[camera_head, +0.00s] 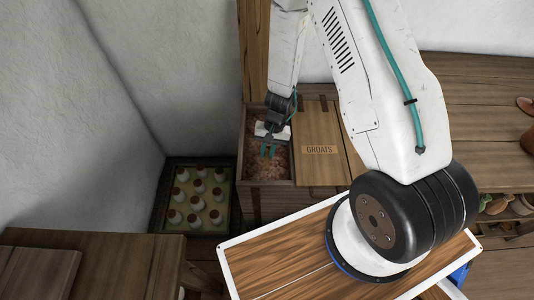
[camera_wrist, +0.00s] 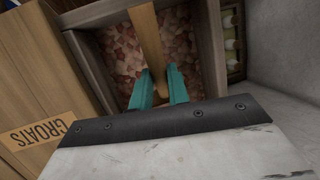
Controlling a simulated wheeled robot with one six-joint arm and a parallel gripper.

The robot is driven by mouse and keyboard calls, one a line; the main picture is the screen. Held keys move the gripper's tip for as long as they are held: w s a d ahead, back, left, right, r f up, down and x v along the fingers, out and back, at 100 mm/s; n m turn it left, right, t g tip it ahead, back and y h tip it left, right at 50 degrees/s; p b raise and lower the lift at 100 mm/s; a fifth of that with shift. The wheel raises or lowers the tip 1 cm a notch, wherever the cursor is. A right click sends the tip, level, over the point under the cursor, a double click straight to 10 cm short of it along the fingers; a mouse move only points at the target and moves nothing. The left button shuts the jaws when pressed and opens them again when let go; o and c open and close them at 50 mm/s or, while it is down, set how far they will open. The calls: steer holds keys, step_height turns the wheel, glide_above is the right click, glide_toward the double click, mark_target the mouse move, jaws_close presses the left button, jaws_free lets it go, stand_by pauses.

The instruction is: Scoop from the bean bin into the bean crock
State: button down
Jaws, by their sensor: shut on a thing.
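The open bin (camera_head: 283,185) is a wooden box with reddish-brown, bean-like pieces (camera_head: 282,160) in it; the same pieces show in the wrist view (camera_wrist: 120,50). My gripper (camera_head: 268,152), with teal fingers, points down over this open compartment. In the wrist view its fingers (camera_wrist: 160,78) are shut on a flat wooden piece (camera_wrist: 148,35), which looks like a scoop's handle and runs over the bin. Any scoop bowl is not visible, and I cannot tell if it touches the pieces. I cannot identify the bean crock.
A closed lid (camera_head: 318,168) labelled GROATS covers the compartment beside the open one. A crate (camera_head: 172,226) of white bottles stands left on the floor. A wooden bench (camera_head: 110,262) is at front left. Shelves with small pots (camera_head: 497,206) are at right.

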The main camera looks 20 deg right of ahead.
steer(key=shift+t, duration=0.4)
steer(key=shift+s+a+r, duration=0.15)
steer(key=shift+s+r, duration=0.25)
steer(key=shift+r, duration=1.1)
steer(key=shift+s+a+r, duration=0.2)
steer(key=shift+s+r, duration=0.15)
steer(key=shift+r, duration=1.2)
steer(key=shift+s+a+r, duration=0.15)
steer(key=shift+s+r, duration=0.25)
steer(key=shift+r, duration=1.1)
